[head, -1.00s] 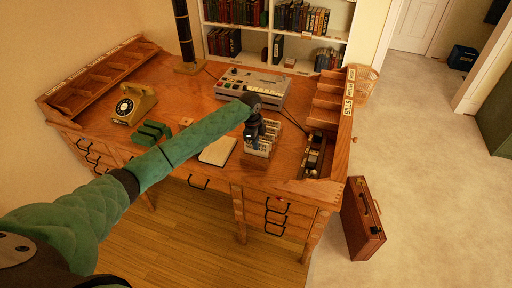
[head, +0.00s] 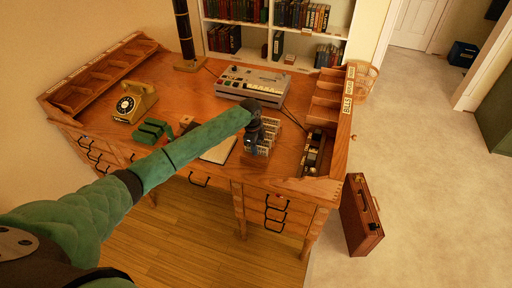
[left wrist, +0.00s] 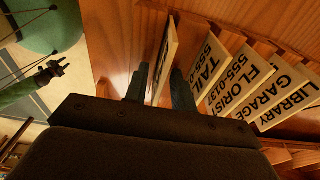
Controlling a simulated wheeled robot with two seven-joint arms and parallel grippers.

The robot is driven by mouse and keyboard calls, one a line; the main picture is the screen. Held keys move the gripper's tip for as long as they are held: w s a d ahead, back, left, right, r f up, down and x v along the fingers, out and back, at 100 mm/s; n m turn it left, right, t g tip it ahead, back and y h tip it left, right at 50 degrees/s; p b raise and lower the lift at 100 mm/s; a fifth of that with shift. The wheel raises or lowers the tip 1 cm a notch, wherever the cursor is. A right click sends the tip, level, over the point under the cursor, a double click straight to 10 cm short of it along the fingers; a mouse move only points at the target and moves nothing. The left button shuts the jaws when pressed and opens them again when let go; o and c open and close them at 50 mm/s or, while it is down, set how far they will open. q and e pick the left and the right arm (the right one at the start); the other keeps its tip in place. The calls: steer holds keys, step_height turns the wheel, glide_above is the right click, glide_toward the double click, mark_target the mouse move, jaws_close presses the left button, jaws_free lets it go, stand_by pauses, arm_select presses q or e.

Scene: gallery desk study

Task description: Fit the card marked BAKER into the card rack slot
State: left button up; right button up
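In the left wrist view a pale card (left wrist: 167,50) stands nearly edge-on between the fingers of my left gripper (left wrist: 160,84). Its lettering is turned away, so I cannot read its name. A gap shows between the card and the left finger; the gripper looks open around it. In the head view my left gripper (head: 251,146) is low over the card rack (head: 252,160) near the desk's front edge. My right gripper (left wrist: 52,72) shows small in the left wrist view.
A grey console (head: 252,84) stands behind the rack. A dark tray (head: 316,150) is at the right. A brown case (head: 360,215) stands on the floor.

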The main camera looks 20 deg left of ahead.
arm_select(q)
steer(key=shift+r, duration=0.15)
